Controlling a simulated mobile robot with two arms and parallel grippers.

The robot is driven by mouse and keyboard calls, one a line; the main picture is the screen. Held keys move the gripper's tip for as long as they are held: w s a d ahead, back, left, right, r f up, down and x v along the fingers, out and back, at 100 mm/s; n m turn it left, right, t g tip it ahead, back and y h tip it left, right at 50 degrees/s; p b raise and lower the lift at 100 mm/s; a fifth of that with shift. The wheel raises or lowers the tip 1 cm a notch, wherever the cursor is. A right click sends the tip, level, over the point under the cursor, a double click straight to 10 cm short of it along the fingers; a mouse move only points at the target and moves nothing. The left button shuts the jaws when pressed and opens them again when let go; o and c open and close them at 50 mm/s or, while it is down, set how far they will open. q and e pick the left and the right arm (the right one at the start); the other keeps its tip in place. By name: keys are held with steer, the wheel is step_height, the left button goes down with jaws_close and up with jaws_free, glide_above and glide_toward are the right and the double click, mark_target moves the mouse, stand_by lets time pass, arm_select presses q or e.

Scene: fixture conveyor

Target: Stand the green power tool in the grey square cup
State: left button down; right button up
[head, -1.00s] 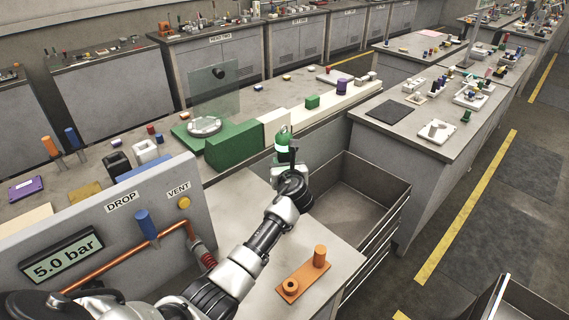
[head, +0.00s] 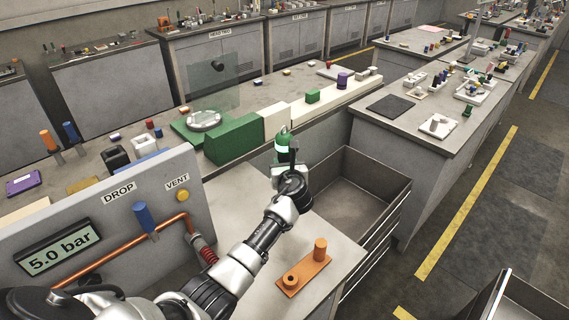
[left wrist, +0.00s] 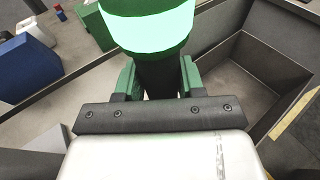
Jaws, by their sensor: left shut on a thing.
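The green power tool (head: 282,143), with a bright pale-green band, is upright in my left gripper (head: 289,168). The tool also fills the top middle of the left wrist view (left wrist: 147,28), between the fingers of the left gripper (left wrist: 157,80). The fingers are shut on its dark lower part, and it is held in the air beside the bench edge. A pale square holder (head: 146,148) and a dark square one (head: 116,160) stand on the bench to the left; I cannot tell for sure which is the grey square cup. My right gripper is not in view.
A grey panel (head: 98,220) with a copper pipe and blue lever stands at the front left. A green block (head: 232,142) lies along the bench edge. An open grey bin (head: 352,200) is right of the arm. An orange bracket (head: 303,274) lies on the near surface.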

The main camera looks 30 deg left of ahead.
arm_select(q)
steer(key=shift+f+b, duration=0.5)
steer(key=shift+f, duration=0.35)
stand_by(0.6)
steer(key=c, duration=1)
jaws_free()
steer(key=shift+f, duration=0.1)
steer(key=o, duration=0.6)
steer(key=shift+c, duration=0.2)
steer(key=shift+f, duration=0.15)
steer(key=v, duration=1.1)
steer(key=shift+b, duration=0.45)
